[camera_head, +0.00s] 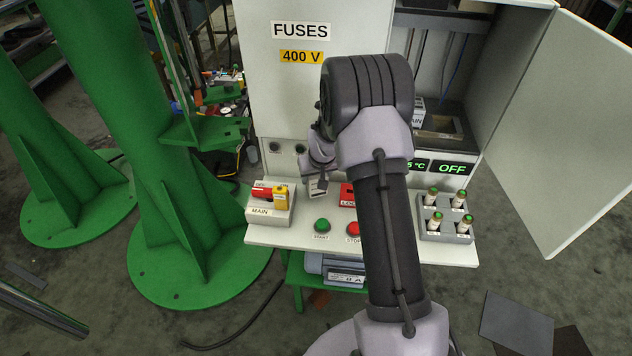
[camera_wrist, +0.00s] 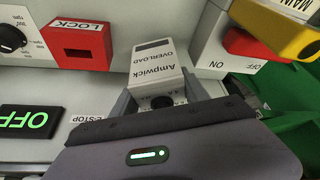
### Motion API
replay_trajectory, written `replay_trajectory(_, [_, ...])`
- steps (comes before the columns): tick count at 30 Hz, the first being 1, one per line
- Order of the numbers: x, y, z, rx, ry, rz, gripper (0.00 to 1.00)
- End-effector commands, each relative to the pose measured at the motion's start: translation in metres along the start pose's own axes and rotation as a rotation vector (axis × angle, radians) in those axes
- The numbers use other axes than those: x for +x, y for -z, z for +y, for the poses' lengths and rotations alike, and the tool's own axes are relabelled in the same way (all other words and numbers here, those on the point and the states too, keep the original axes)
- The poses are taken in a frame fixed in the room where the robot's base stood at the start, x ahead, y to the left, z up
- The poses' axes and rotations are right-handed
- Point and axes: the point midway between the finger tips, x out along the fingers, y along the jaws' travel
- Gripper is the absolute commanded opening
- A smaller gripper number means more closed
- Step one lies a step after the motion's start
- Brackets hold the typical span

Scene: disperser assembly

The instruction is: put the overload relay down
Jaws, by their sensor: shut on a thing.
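The overload relay (camera_wrist: 155,62) is a light grey block with the words Ampwick OVERLOAD and a dark window at one end. In the wrist view it sits between the fingers of my gripper (camera_wrist: 165,88), which is shut on it. In the head view my gripper (camera_head: 320,180) is over the cabinet's white front shelf, between the MAIN switch and the red LOCK block. Only a small pale part of the relay (camera_head: 318,188) shows there, below the fingers. I cannot tell whether its underside touches the shelf.
The MAIN switch (camera_head: 270,212) with red and yellow parts stands left; the red LOCK block (camera_head: 347,195) is close right. START (camera_head: 322,225) and STOP (camera_head: 353,228) buttons lie in front. A fuse holder (camera_head: 445,234) stands on the shelf's right. The cabinet door (camera_head: 565,130) is open.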

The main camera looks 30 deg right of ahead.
Motion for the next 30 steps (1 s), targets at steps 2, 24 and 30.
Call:
replay_trajectory(2, [0.024, -0.013, 0.000, 0.001, 0.001, -0.005, 0.00])
replay_trajectory(24, [0.029, -0.015, 0.001, 0.002, 0.001, -0.004, 0.74])
replay_trajectory(30, [0.010, -0.012, 0.001, 0.002, 0.000, -0.003, 0.74])
